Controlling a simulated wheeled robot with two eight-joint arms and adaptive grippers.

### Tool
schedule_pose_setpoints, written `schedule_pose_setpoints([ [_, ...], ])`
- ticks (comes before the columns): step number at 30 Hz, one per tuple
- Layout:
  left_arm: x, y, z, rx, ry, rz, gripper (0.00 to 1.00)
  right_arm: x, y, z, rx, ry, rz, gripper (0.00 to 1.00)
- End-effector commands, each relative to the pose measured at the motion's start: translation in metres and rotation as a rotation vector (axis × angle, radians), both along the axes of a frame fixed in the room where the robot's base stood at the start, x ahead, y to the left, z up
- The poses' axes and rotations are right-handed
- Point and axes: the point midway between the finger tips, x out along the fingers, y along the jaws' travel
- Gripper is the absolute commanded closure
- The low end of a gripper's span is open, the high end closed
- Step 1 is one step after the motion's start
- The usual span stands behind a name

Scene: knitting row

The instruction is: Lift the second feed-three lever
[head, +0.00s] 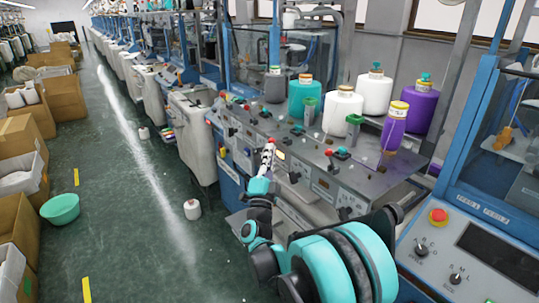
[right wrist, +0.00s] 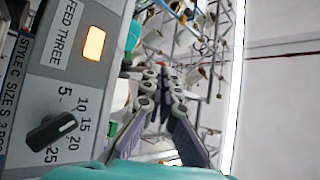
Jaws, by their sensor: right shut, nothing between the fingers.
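My right gripper (head: 268,148) is shut and empty, pointing up at the front edge of the nearest knitting machine. In the right wrist view its fingers (right wrist: 163,75) meet with nothing between them. To their left is a grey panel (right wrist: 75,75) labelled FEED THREE, with a lit amber lamp (right wrist: 94,43) and a black knob (right wrist: 50,132) on a numbered scale. The lamp also shows in the head view (head: 280,155), just right of the gripper. I cannot tell which lever is the second feed-three lever. My left gripper is out of view.
Yarn cones stand on the machine top, among them teal (head: 303,99), white (head: 342,112) and purple (head: 395,126). A control console with a red button (head: 438,216) is at the right. A white cone (head: 192,209) and a teal basin (head: 60,209) sit on the floor aisle.

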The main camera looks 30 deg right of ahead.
Motion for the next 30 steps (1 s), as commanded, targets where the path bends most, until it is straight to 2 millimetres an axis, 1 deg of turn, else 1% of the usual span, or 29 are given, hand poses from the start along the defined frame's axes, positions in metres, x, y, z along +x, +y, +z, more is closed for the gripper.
schedule_pose_setpoints([
  [10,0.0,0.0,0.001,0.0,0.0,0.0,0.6,0.0,0.0,0.001,0.004,0.001,0.0,1.0],
  [16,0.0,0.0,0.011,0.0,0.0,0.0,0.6,0.0,0.0,0.006,0.045,0.003,0.001,1.0],
  [30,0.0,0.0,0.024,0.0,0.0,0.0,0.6,0.0,0.0,0.012,0.118,0.009,0.0,1.0],
])
